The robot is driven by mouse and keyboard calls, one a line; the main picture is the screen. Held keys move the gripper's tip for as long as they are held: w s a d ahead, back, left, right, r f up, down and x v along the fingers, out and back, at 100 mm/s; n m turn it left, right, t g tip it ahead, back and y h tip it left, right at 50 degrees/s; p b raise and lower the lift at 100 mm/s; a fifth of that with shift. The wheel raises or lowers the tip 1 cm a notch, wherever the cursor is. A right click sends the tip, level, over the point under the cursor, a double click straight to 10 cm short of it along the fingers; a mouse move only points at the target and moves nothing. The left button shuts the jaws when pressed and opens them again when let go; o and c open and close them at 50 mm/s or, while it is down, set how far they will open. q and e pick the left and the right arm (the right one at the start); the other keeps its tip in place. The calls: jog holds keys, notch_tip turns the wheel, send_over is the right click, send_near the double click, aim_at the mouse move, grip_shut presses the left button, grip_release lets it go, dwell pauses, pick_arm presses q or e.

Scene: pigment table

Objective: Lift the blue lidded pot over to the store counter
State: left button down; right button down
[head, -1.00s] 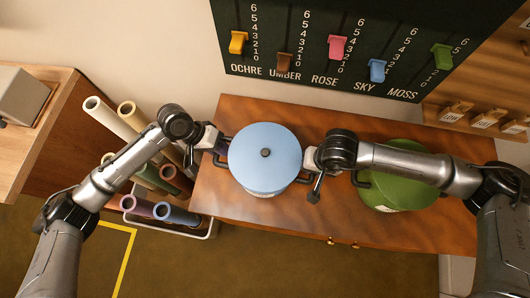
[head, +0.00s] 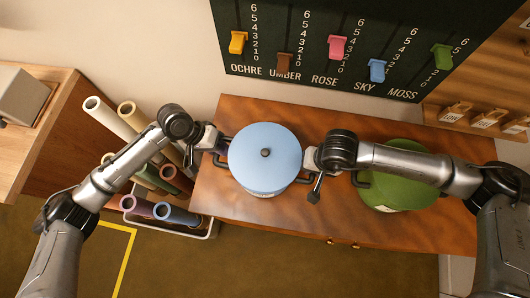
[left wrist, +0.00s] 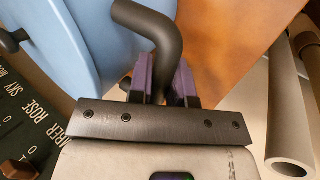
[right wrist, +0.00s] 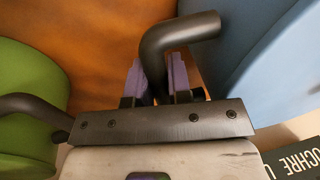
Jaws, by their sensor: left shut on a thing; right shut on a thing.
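The blue lidded pot (head: 262,160) has a dark knob on its lid and a dark handle on each side. It is over the wooden table (head: 245,112); I cannot tell whether its base touches the top. My left gripper (head: 219,146) is shut on its left handle, which shows between the purple-lined fingers in the left wrist view (left wrist: 165,85). My right gripper (head: 306,160) is at its right side, shut on the other handle, as the right wrist view shows (right wrist: 158,80). The store counter cannot be told for certain; a wooden counter (head: 55,125) stands at the left.
A green pot (head: 400,195) stands on the table under my right arm. A rack (head: 205,235) of several coloured rolls stands between the table and the left counter. A dark board (head: 310,20) with coloured sliders hangs behind, and a shelf with tags (head: 455,112) is at the right.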

pick_arm(q)
jog(key=shift+r, duration=0.25)
pick_arm(e)
jog(key=shift+r, duration=0.2)
